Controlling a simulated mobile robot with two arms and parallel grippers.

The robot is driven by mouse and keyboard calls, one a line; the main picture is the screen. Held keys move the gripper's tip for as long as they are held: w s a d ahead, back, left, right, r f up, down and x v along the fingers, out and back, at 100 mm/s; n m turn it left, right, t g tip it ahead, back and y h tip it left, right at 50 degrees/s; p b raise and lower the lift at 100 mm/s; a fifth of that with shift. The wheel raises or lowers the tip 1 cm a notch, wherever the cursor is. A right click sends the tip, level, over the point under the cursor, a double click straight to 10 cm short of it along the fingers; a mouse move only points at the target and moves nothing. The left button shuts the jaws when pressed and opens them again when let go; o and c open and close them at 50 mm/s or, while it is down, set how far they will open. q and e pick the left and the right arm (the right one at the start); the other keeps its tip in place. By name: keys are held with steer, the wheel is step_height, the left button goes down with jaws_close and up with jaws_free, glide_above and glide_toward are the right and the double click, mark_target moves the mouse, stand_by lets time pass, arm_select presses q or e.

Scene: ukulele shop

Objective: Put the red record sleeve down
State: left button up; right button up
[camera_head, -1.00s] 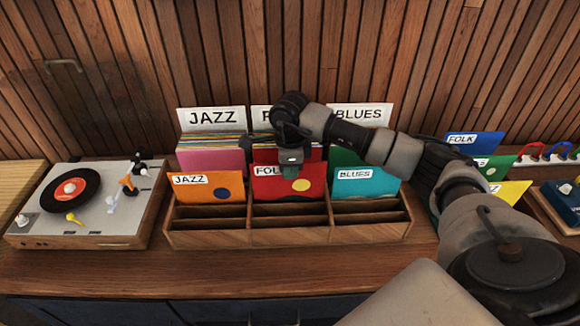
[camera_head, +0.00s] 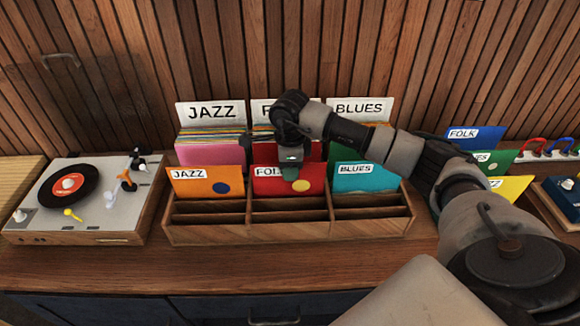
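The red record sleeve (camera_head: 272,186), with a white label starting "FOL" and a yellow dot, stands upright in the front of the middle column of the wooden record crate (camera_head: 290,236). Its top is about level with its front-row neighbours. My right gripper (camera_head: 291,173) points down at the sleeve's top edge and appears shut on it. One finger shows in front of the sleeve; the other is hidden behind. The orange JAZZ sleeve (camera_head: 196,187) stands to the left and the teal BLUES sleeve (camera_head: 366,182) to the right. My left gripper is not in view.
A record player (camera_head: 107,222) stands left of the crate. Pink (camera_head: 210,155) and other sleeves fill the back row under genre cards. Blue, green and yellow sleeves (camera_head: 475,140) stand at right, behind my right arm. The counter front (camera_head: 200,265) is clear.

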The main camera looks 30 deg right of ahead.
steer(key=shift+r+p, duration=0.55)
step_height(320, 180, up, 12)
steer(key=b, duration=0.2)
stand_by(0.7)
